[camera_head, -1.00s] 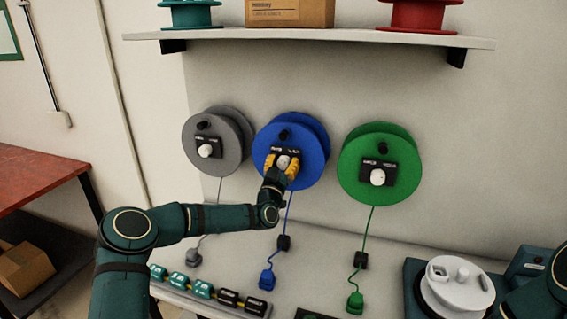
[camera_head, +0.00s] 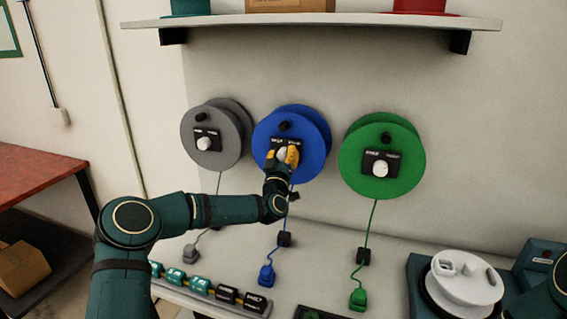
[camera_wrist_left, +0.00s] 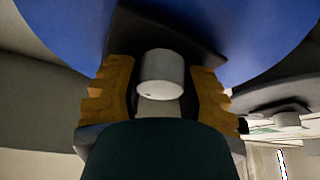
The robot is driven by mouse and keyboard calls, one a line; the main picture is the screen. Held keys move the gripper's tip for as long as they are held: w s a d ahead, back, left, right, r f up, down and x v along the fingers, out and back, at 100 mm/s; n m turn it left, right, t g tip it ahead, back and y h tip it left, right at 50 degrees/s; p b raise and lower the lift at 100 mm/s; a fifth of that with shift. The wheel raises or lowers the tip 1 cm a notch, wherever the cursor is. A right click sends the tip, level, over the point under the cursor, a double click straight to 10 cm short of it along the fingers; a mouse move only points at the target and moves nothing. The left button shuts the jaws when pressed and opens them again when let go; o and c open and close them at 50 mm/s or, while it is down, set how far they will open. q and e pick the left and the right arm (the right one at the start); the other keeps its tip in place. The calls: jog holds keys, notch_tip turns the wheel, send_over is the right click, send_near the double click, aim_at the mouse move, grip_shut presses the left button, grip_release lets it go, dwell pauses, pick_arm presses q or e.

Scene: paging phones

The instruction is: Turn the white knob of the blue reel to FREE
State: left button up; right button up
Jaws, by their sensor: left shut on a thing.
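The blue reel (camera_head: 312,162) hangs on the wall between a grey and a green reel. A black label plate (camera_head: 277,142) sits on its face; the small lettering is too blurred to read. My left gripper (camera_head: 287,155) has its yellow fingers around the white knob (camera_wrist_left: 160,72) of the blue reel and is shut on it. In the head view the fingers and hand hide most of the knob, so I cannot tell where it points. In the left wrist view the knob stands between the two fingers. My right gripper is not in view.
The grey reel (camera_head: 190,125) and the green reel (camera_head: 405,170) flank the blue one, each with a white knob. A shelf (camera_head: 320,20) is above. Cords hang down to the counter (camera_head: 235,250), where a white drum (camera_head: 465,280) stands at right.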

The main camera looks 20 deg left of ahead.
pick_arm(q)
jog(key=n+y+b, duration=0.1)
jog(key=n, duration=0.1)
jog(key=shift+n, duration=0.4)
jog(key=n+g+y+b, duration=0.1)
jog(key=n, duration=0.2)
jog(key=n+g+y+b, duration=0.1)
jog(key=n+b, duration=0.1)
jog(key=n, duration=0.1)
jog(key=n+g+b, duration=0.1)
jog(key=n, duration=0.2)
jog(key=shift+a+n+g+y, duration=0.1)
jog(key=shift+n+g+y, duration=0.3)
jog(key=shift+n+g, duration=0.6)
jog(key=shift+n, duration=1.4)
jog(key=o, duration=1.2)
jog(key=shift+f, duration=0.1)
